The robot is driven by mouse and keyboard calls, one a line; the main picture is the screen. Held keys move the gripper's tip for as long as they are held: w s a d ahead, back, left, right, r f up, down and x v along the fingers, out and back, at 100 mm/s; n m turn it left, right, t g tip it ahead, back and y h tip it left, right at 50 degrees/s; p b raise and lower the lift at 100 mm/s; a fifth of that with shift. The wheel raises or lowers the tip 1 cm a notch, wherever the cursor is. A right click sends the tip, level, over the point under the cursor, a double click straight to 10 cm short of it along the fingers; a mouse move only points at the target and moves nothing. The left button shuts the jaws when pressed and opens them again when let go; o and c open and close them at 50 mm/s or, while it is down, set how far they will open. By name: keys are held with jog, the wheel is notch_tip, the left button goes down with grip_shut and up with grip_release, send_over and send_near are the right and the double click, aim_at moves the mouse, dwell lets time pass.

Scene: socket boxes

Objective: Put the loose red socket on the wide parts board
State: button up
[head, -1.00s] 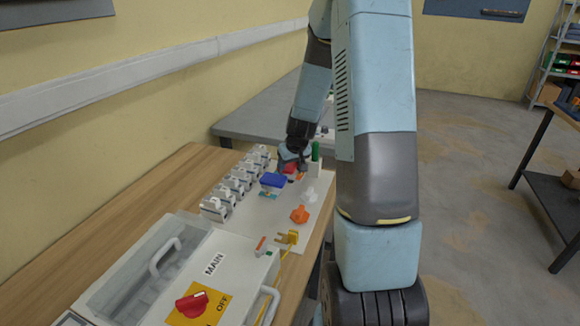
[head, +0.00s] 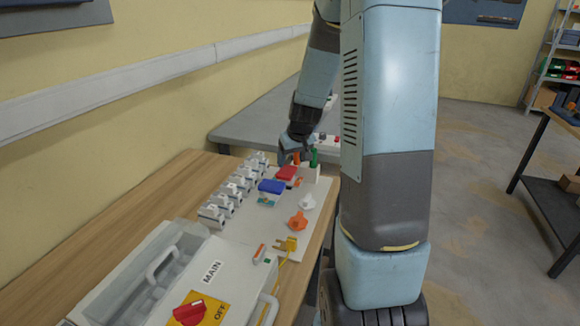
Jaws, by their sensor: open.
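A red socket (head: 286,174) sits at the far end of a white board (head: 272,226) on the wooden table, next to a blue socket (head: 270,188). I cannot tell whether its base is fully seated on the board. My gripper (head: 294,160) is open, just above and behind the red socket, and looks apart from it. The fingertips are small and partly hidden against an orange upright part behind them.
Several grey-white switch units (head: 233,187) line the board's left side. A white knob (head: 307,202), an orange knob (head: 298,222) and a yellow plug (head: 286,245) stand on the right. A green upright part (head: 314,157) is close to my gripper. A MAIN switch box (head: 215,285) is nearest.

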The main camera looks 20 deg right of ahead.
jog(key=s+a+r, duration=0.4)
jog(key=s+r, duration=0.2)
jog(key=r, duration=0.2)
jog(key=s+a+r, duration=0.4)
jog(key=s+r, duration=0.2)
jog(key=r, duration=0.1)
jog(key=s+a+r, duration=0.2)
jog(key=s+r, duration=0.1)
jog(key=s, duration=0.5)
jog(key=s+a+r+t, duration=0.1)
jog(key=s+a+r, duration=0.1)
jog(key=s, duration=0.6)
jog(key=shift+r, duration=0.4)
